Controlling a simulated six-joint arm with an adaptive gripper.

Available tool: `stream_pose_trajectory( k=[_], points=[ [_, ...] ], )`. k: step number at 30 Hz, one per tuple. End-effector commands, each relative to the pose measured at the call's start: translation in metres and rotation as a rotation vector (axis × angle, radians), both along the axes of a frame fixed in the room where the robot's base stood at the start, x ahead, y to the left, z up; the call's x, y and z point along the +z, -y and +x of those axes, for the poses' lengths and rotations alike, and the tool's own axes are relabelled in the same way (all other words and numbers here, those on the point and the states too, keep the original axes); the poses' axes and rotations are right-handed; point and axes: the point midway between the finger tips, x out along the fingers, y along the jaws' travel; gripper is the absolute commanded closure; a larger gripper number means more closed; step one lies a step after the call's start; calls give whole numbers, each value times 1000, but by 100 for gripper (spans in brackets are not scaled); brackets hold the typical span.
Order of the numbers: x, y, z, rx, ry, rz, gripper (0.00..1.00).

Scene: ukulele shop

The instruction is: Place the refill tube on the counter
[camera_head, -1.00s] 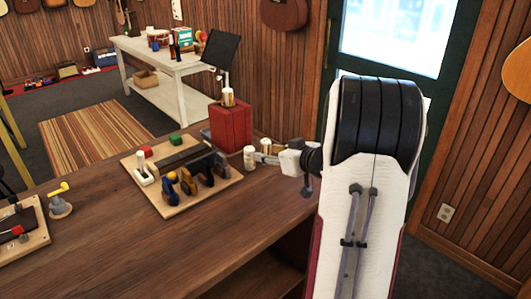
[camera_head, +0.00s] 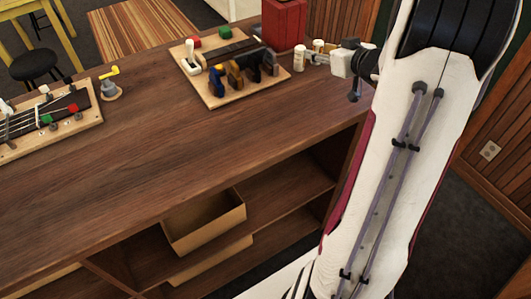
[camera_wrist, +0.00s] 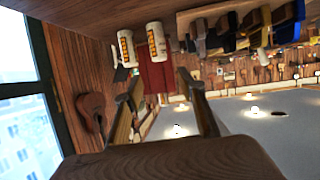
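Two white tubes with orange labels stand close together near the far right edge of the counter (camera_head: 190,140). The nearer white tube (camera_head: 299,57) and the other white tube (camera_head: 318,45) also show in the upside-down wrist view, as one tube (camera_wrist: 156,43) and another (camera_wrist: 127,47). I cannot tell which is the refill tube. My gripper (camera_head: 322,59) is low over the counter just right of the tubes. In the wrist view its fingers (camera_wrist: 163,73) are apart with nothing between them, and both tubes are beyond the fingertips.
A red box (camera_head: 284,22) stands behind the tubes. Left of them is a wooden board (camera_head: 225,101) with clamps and small tools. A fretboard jig (camera_head: 45,120) and a small grey pot with a yellow handle (camera_head: 110,90) are farther left. The counter's front middle is clear.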

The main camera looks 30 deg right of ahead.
Motion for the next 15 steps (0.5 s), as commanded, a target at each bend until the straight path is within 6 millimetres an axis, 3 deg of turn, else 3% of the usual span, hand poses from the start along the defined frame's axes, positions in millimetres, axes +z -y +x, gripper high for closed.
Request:
stream_pose_trajectory(
  k=[9,15],
  points=[
    [45,-28,8,-96,-37,-112,60],
    [72,-55,-1,-170,-79,-163,60]
  ],
)
